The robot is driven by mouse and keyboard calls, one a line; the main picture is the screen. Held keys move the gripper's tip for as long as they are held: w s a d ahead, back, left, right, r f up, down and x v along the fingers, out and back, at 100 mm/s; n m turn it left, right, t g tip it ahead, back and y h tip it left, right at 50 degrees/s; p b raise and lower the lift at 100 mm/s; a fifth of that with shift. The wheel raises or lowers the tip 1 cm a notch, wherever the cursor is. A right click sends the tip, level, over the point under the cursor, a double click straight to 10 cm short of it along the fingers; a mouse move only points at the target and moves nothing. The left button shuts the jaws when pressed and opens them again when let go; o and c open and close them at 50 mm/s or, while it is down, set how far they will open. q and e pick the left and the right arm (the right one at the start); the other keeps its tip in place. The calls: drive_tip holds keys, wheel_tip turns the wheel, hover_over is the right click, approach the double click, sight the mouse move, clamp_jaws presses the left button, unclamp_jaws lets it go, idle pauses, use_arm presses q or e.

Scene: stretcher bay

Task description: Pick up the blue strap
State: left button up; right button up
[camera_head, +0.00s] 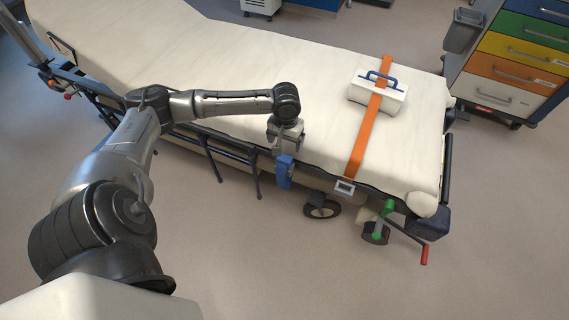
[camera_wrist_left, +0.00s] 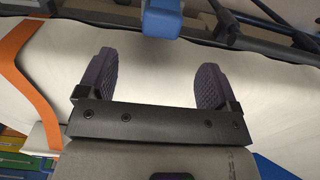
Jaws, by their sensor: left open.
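The blue strap (camera_head: 285,172) hangs at the near side of the stretcher, over the dark side rail. It also shows at the top edge of the left wrist view (camera_wrist_left: 162,20), partly cut off. My left gripper (camera_head: 286,146) is just above the strap in the head view. In the left wrist view the dark ribbed fingers (camera_wrist_left: 155,75) are apart with nothing between them, and the strap lies beyond their tips. Whether the fingers touch it I cannot tell. My right gripper is in neither view.
The stretcher mattress (camera_head: 230,70) is pale. An orange strap (camera_head: 361,140) crosses it over a white case (camera_head: 377,96) with a blue handle. Dark side rails (camera_head: 215,150) run along the near edge. A colored drawer cabinet (camera_head: 515,60) stands back right; the floor in front is clear.

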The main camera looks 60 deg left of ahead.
sight(284, 157)
use_arm(q)
wheel_tip(284, 157, down, 6)
drive_tip(key=shift+r+b, duration=0.15)
drive_tip(key=shift+b, duration=0.95)
drive_tip(key=f+b, duration=0.2)
drive_tip(key=f, duration=0.1)
drive_tip(key=f+b, duration=0.2)
drive_tip(key=shift+s+f, duration=0.1)
drive_tip(key=shift+s, duration=0.15)
drive_tip(key=shift+c, duration=0.4)
drive_tip(key=c, duration=0.9)
drive_tip(key=shift+c, duration=0.2)
drive_tip(key=shift+r, duration=0.25)
